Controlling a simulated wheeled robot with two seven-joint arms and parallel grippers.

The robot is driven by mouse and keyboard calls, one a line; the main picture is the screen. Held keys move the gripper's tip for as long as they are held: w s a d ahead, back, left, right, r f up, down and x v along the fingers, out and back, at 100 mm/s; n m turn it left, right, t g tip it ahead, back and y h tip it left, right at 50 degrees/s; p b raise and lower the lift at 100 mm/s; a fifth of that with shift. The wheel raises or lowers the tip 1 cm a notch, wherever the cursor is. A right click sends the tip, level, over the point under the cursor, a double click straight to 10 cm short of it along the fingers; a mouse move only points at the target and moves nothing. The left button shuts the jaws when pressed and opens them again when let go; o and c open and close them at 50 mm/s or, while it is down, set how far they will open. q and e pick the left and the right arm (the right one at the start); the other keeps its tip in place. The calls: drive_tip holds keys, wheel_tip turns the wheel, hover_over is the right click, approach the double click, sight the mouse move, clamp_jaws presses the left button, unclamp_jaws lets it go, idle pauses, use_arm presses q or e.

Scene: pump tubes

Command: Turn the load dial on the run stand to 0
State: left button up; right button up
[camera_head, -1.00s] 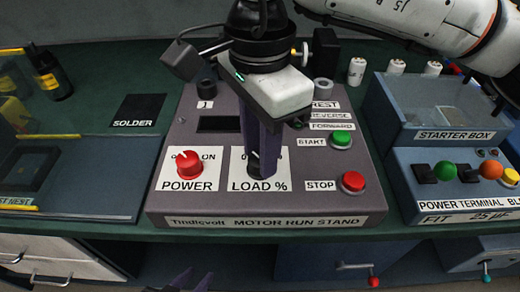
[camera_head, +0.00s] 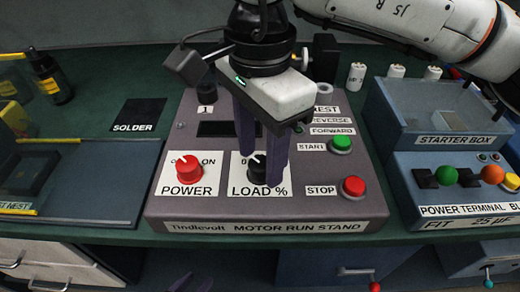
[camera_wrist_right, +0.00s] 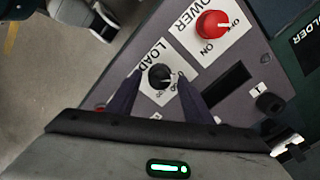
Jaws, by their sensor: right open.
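The load dial (camera_head: 257,172) is a black knob with a white pointer on the "LOAD %" plate of the grey run stand (camera_head: 205,208). Its pointer slants to the upper left, close to the 0 mark; I cannot tell exact alignment. The dial also shows in the right wrist view (camera_wrist_right: 158,76). My right gripper (camera_head: 260,180) is open, with one dark purple finger on each side of the dial. In the wrist view (camera_wrist_right: 156,90) gaps show between fingers and knob. My left gripper (camera_head: 192,283) shows only its parted fingertips at the bottom edge, away from the stand.
The red power knob (camera_head: 190,170) is left of the load dial. The green start button (camera_head: 342,143) and red stop button (camera_head: 354,186) are to its right.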

sight(260, 163)
wheel_tip(260, 163, up, 10)
drive_tip(key=p, duration=0.1)
drive_tip(key=shift+r, duration=0.2)
idle(0.6)
